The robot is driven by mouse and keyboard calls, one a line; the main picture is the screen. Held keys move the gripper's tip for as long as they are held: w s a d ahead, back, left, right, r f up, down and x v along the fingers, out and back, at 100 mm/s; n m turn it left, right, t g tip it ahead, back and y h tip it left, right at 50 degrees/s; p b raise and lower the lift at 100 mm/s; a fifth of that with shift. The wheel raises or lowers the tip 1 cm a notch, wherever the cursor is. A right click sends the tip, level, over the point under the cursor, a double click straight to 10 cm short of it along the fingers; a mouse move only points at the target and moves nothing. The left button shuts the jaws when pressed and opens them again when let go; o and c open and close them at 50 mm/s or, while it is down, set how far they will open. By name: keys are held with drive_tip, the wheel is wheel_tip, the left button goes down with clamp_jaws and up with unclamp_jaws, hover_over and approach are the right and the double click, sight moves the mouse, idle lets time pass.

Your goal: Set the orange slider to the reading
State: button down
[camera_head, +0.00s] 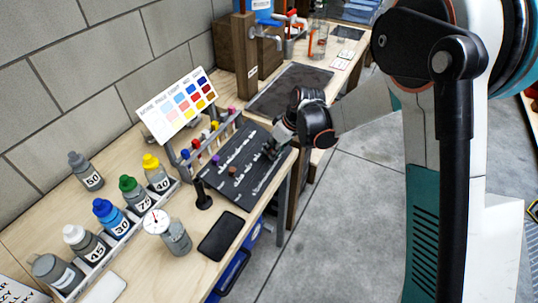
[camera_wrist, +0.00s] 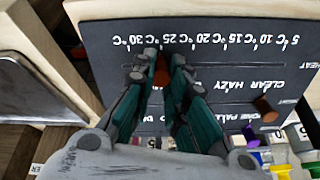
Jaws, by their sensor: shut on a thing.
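The orange slider (camera_wrist: 160,70) is between the two fingertips of my gripper (camera_wrist: 160,62) in the wrist view. My gripper is shut on it. The slider stands just below the upside-down temperature scale, near the 25 °C mark. The dark slider panel (camera_wrist: 110,60) carries marks from 5 °C on the right to 30 °C on the left. In the head view the panel (camera_head: 226,188) lies on the bench, and my gripper (camera_head: 270,150) is over its right part. A round white dial (camera_head: 156,221) sits by a grey jar; its reading is too small to tell.
A brown knob (camera_wrist: 264,106) and a purple knob (camera_wrist: 250,136) stand on the panel's other rows. A color chart (camera_head: 178,103), a rack of bottles (camera_head: 120,222) and a black phone-like slab (camera_head: 220,236) surround the panel.

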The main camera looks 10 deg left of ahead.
drive_tip(key=shift+a, duration=0.1)
drive_tip(key=c, duration=1.5)
unclamp_jaws()
drive_tip(key=shift+c, duration=0.2)
drive_tip(key=shift+r, duration=0.1)
drive_tip(key=v, duration=1.2)
drive_tip(key=shift+s, duration=0.15)
drive_tip(key=s+d+r+m+t+h, duration=0.25)
drive_tip(key=s+d+r+m, duration=0.25)
drive_tip(key=s+d+r, duration=0.65)
drive_tip(key=s+d+f+m+t+h, duration=0.1)
drive_tip(key=s+d+m, duration=0.1)
drive_tip(key=s+d, duration=0.3)
drive_tip(key=s+d+f+m+t, duration=0.1)
drive_tip(key=s+d+m+t, duration=0.1)
drive_tip(key=s+d, duration=0.3)
drive_tip(key=s+m, duration=0.1)
drive_tip(key=s, duration=0.3)
drive_tip(key=shift+h, duration=0.35)
